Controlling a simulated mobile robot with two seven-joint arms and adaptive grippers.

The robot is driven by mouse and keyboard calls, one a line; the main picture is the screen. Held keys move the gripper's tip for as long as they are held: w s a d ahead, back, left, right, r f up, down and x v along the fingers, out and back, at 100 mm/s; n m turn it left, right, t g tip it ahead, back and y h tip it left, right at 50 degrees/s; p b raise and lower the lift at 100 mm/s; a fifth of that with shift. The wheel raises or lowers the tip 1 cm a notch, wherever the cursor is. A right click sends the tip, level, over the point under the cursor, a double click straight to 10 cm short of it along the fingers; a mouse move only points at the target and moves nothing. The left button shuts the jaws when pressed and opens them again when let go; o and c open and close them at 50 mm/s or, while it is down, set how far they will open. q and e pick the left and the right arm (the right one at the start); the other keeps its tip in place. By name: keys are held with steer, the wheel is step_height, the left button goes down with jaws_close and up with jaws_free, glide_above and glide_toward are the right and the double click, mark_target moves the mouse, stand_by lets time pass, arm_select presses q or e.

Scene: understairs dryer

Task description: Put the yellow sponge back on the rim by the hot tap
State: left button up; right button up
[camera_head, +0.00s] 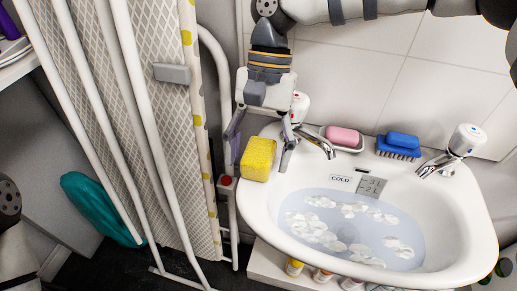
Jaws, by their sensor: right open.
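The yellow sponge (259,161) lies at the left end of the white basin's rim (256,207), beside the left tap (312,138). My right gripper (256,153) points down over it, open, with one finger on each side of the sponge. I cannot tell whether the fingers touch it. The gripper partly hides the left tap's handle. The right tap (447,157) stands at the far right of the rim. A label reading COLD (341,179) is on the basin between the taps. My left gripper is out of view.
A pink soap in a dish (342,138) and a blue brush (400,145) stand along the back rim. The basin holds water (350,225) with pale floating pieces. An ironing board (165,90) stands close on the left. Bottles (294,266) are under the basin.

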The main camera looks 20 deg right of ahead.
step_height(320, 180, up, 10)
stand_by(0.4)
steer(key=shift+f, duration=0.1)
